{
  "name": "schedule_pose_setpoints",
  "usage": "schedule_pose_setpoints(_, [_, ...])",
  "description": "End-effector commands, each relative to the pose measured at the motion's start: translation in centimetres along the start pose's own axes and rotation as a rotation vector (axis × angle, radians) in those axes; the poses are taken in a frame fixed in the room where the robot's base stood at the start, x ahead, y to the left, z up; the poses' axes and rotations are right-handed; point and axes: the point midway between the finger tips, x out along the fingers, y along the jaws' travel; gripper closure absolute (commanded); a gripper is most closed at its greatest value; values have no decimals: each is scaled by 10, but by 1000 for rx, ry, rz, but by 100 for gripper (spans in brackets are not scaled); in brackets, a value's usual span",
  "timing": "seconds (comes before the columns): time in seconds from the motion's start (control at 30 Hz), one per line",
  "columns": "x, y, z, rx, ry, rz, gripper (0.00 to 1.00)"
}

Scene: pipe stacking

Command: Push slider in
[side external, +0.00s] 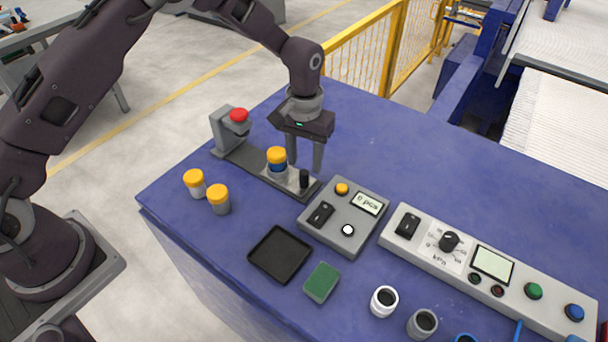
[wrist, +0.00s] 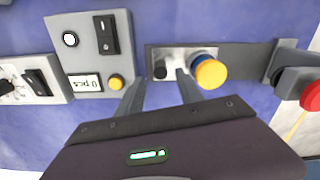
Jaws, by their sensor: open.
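The slider is a light metallic plate (side external: 293,184) with an upright black knob (side external: 304,178), on a dark grey track (side external: 250,160). A blue pipe piece with a yellow cap (side external: 277,157) stands on the plate beside the knob. The press with a red button (side external: 238,115) stands at the track's far left end. My gripper (side external: 305,170) is open, pointing down, with one finger on each side of the knob. In the wrist view the knob (wrist: 160,72) lies between the fingertips (wrist: 160,80), nearer the middle of the gap; contact is not visible.
A counter box reading 0 pcs (side external: 345,215) sits right of the track. Two yellow-capped pieces (side external: 218,198) stand in front of it. A black tray (side external: 280,254), a green block (side external: 321,282), loose rings (side external: 384,300) and a kPa panel (side external: 480,260) occupy the front and right.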

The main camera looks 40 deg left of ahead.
Motion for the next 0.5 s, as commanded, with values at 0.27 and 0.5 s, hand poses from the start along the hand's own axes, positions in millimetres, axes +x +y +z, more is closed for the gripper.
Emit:
schedule_pose_setpoints(0.27, [50, -1, 1, 0, -3, -1, 57])
schedule_pose_setpoints(0.5, [58, -1, 0, 0, 0, 0, 57])
